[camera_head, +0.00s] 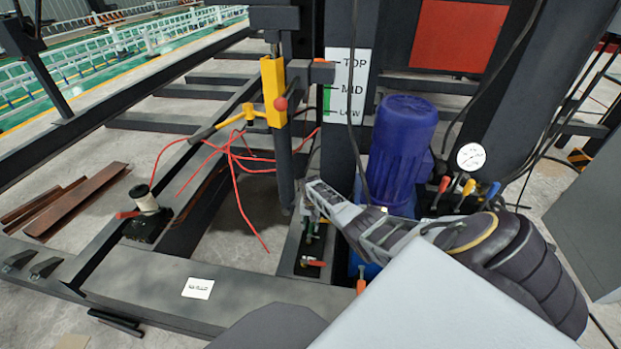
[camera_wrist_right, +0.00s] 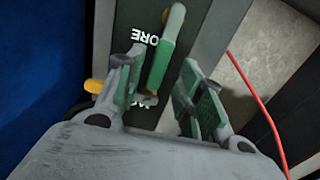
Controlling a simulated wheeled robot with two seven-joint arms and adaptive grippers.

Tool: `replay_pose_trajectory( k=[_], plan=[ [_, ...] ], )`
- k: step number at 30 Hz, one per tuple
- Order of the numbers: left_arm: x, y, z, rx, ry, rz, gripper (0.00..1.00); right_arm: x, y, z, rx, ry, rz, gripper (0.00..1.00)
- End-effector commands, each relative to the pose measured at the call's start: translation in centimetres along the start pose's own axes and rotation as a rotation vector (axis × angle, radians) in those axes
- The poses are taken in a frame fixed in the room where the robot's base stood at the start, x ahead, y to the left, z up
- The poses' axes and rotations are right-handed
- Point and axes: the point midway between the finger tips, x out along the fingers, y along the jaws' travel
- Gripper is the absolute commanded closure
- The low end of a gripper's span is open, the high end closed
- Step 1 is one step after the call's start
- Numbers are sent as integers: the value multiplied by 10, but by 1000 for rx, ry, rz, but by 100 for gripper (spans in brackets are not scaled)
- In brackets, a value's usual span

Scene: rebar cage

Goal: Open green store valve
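The green store valve handle (camera_wrist_right: 163,58) is a slim lever with a pale end in the right wrist view. Part of the white lettering "ORE" shows beside it. My right gripper (camera_wrist_right: 160,78) is open, with one green-padded finger on each side of the lever. The left finger is close to the lever; a wider gap shows on the right. I cannot tell whether either finger touches it. In the head view my right gripper (camera_head: 314,203) reaches down over the valve panel (camera_head: 290,262), and the green handle is mostly hidden there. My left gripper is not in view.
A blue motor (camera_head: 403,145) stands right behind my right gripper. A gauge (camera_head: 470,157) and several coloured levers stand further right. A dark post with a yellow bracket (camera_head: 273,90) rises to the left. A red-handled valve (camera_head: 313,263) sits nearer. Thin red wires hang at left.

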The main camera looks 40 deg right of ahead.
Motion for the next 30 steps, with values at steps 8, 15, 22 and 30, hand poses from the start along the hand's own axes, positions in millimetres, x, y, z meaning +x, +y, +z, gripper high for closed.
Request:
replay_pose_trajectory(
  k=[8, 15, 22, 30],
  plan=[
    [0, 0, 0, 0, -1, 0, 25, -14, 1, 0, 0, 3, 0, 62],
    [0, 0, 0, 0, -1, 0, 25, -30, 0, 0, -1, 1, 0, 62],
    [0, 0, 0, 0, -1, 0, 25, -46, 0, 1, -1, 1, 0, 62],
    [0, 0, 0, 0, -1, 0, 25, -70, 0, 1, -2, 1, 0, 62]
  ],
)
